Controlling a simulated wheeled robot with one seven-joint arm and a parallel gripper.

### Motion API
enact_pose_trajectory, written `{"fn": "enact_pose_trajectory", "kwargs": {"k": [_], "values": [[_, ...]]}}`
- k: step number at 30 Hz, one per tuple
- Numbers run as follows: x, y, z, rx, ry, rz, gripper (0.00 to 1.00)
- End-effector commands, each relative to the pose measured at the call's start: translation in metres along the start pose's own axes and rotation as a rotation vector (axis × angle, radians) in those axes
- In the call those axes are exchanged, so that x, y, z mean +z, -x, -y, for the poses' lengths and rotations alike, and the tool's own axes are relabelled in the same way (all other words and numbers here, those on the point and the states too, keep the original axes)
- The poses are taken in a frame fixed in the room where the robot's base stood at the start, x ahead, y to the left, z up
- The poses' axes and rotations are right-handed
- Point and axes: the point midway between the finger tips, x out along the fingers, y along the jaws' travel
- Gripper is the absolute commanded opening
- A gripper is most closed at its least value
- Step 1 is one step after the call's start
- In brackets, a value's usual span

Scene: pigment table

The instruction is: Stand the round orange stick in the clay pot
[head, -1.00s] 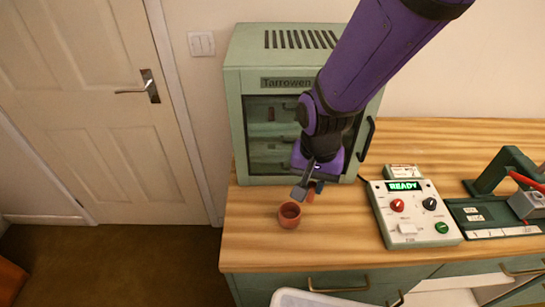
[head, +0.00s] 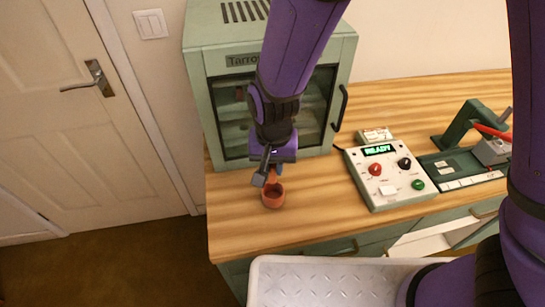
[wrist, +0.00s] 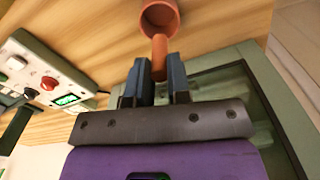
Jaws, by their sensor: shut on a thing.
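The round orange stick (wrist: 159,58) is held between the two fingers of my gripper (wrist: 159,78) in the wrist view. Its far end reaches the near rim of the clay pot in that picture; I cannot tell whether it touches or is inside. The clay pot (head: 273,197) is a small round reddish-brown cup standing on the wooden counter near its front left. It also shows in the wrist view (wrist: 147,27), with its mouth open. In the head view my gripper (head: 269,178) is just behind the pot, close to its rim, and hides most of the stick.
A green cabinet (head: 200,101) with a glass door stands behind my gripper. A control box (head: 388,176) reading READY is to the right, with a green press-like device (head: 453,131) beyond. The wooden counter (head: 235,225) is bare around the pot. A white tray (head: 258,285) is in front, below.

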Motion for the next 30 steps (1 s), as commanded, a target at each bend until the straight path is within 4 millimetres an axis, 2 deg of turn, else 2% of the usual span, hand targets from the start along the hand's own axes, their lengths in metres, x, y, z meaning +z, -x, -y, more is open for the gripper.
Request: {"fn": "enact_pose_trajectory", "kwargs": {"k": [21,30], "values": [[0.0,-0.05,0.0,0.001,-0.001,0.001,0.0],[0.0,-0.063,0.0,0.0,0.0,0.0,0.0]]}}
